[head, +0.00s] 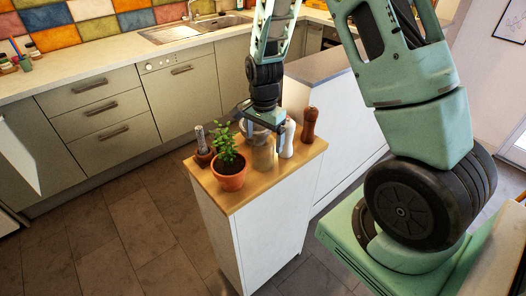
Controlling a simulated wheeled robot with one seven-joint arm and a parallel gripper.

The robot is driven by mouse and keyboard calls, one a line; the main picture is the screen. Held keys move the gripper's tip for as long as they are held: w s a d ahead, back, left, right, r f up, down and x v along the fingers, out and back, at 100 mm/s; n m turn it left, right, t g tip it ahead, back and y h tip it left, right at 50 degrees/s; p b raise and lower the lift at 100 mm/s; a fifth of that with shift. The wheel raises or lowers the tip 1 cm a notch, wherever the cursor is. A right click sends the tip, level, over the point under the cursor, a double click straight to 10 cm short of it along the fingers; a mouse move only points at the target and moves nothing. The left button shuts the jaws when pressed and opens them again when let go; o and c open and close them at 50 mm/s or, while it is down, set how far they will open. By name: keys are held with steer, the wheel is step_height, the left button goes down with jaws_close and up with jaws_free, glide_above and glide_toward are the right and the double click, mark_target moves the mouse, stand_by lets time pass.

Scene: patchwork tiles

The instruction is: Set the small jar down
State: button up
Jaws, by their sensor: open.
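A small beige jar (263,158) stands upright on the wooden top (244,196) of a narrow white cabinet, between the potted plant and the white shaker. My gripper (262,137) hangs above and around the back of the jar, pointing down, with its jaws open. The gripper covers part of the jar's upper end, and I cannot tell whether a finger touches it.
A potted plant (229,178) stands at the front left, a mortar with pestle (203,152) behind it. A white shaker (287,139) and a brown mill (309,126) stand close on the right. Free wood shows along the front right edge.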

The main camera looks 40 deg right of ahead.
steer(key=shift+w+f+p, duration=0.15)
steer(key=shift+f+p, duration=0.45)
steer(key=shift+f, duration=0.85)
steer(key=shift+w+f+p, duration=0.1)
steer(key=shift+f+p, duration=0.45)
steer(key=shift+f, duration=0.85)
steer(key=c, duration=1.3)
steer(key=shift+o, duration=0.2)
steer(key=shift+r, duration=0.1)
